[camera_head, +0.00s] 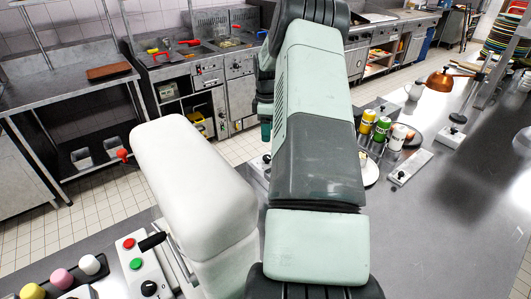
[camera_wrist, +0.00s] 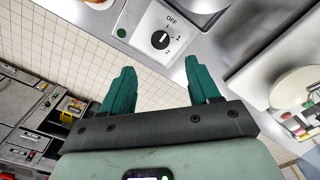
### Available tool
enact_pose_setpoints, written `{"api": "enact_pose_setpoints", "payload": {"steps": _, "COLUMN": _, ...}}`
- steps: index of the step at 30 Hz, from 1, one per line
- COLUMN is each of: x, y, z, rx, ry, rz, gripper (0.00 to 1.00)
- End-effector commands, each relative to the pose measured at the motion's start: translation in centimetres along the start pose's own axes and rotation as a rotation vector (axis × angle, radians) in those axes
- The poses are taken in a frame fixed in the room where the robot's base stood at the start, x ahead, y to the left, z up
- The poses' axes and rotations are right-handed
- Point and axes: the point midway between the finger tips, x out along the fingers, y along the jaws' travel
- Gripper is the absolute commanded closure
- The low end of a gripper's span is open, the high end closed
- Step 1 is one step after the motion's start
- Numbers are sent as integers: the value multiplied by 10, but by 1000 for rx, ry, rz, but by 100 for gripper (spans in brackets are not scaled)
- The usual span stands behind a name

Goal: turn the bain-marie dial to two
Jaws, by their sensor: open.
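The dial (camera_wrist: 160,39) is a round black knob on a pale control panel (camera_wrist: 140,22), with OFF, 1 and 2 printed around it. I cannot clearly tell which mark its pointer faces. My gripper (camera_wrist: 160,66) is open and empty in the wrist view, its two teal fingers apart. The dial shows beyond the fingertips, roughly between them and not touched. In the head view my arm hides most of the gripper; a teal finger (camera_head: 266,132) shows at the arm's left edge, above a partly hidden panel (camera_head: 257,168).
A white panel with a knob (camera_head: 400,176) lies right of my arm, near bottles in a rack (camera_head: 382,128). A red-and-green button box (camera_head: 140,262) is at the front left. A copper lamp (camera_head: 440,82) stands at the right. The right worktop (camera_head: 455,215) is mostly clear.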

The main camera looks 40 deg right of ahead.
Motion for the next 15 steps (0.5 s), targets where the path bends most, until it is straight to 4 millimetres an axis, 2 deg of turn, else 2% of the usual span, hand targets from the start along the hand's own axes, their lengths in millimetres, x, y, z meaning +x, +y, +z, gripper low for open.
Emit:
{"api": "enact_pose_setpoints", "payload": {"steps": 5, "x": 24, "y": -1, "z": 0, "rx": 0, "ry": 0, "rz": -4, "gripper": 39}}
{"api": "enact_pose_setpoints", "payload": {"steps": 15, "x": 85, "y": -1, "z": 0, "rx": 2, "ry": -1, "rz": -1, "gripper": 39}}
